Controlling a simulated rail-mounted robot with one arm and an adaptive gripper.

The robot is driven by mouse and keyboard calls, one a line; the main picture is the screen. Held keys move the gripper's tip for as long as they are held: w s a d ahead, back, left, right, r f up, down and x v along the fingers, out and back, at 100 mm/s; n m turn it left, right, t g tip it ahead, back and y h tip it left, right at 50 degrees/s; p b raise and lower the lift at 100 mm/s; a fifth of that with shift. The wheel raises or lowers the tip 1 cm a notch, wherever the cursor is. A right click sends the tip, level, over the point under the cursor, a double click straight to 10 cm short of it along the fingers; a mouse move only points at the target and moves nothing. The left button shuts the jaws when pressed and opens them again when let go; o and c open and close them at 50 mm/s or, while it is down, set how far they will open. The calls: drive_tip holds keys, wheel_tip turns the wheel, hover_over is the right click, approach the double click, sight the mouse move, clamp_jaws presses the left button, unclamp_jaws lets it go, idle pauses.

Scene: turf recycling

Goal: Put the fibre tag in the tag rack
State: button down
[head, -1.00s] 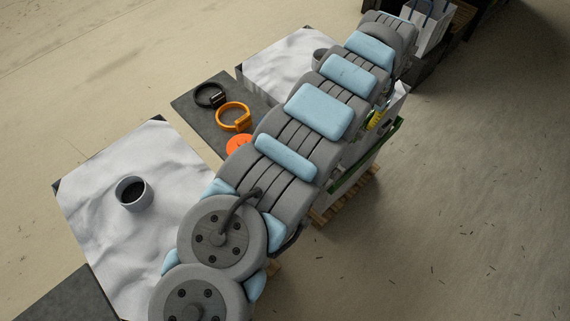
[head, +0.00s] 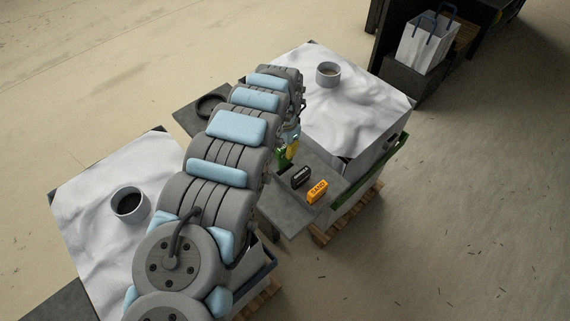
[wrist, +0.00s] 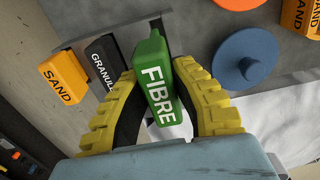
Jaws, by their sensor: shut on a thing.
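The fibre tag (wrist: 160,92) is a green block with white lettering, held between the yellow ribbed fingers of my gripper (wrist: 157,70) in the wrist view. In the head view, the green tag (head: 282,156) shows partly below the end of my arm, beside the gripper (head: 291,146). The tag rack (wrist: 148,26) appears as a grey metal strip behind the black granules tag (wrist: 103,62) and orange sand tag (wrist: 63,78). The fibre tag's far end overlaps the rack's end in the picture, beside the granules tag. I cannot tell whether it touches the rack.
The wrist view shows a blue knobbed disc (wrist: 245,58), an orange disc (wrist: 239,4) and another orange tag (wrist: 300,16). In the head view, white-covered surfaces carry a cup (head: 328,73) and a dark-filled cup (head: 130,204). A bag (head: 427,44) stands at the back.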

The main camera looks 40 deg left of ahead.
sight(285, 162)
drive_tip(key=shift+w+f, duration=0.15)
drive_tip(key=shift+f, duration=3.35)
drive_tip(key=shift+f, duration=0.2)
drive_tip(key=c, duration=1)
unclamp_jaws()
drive_tip(key=shift+c, duration=0.2)
drive_tip(key=shift+r, duration=0.1)
drive_tip(key=shift+a+r, duration=0.1)
drive_tip(key=shift+r, duration=0.9)
drive_tip(key=shift+r+b, duration=0.35)
drive_tip(key=shift+r, duration=4.8)
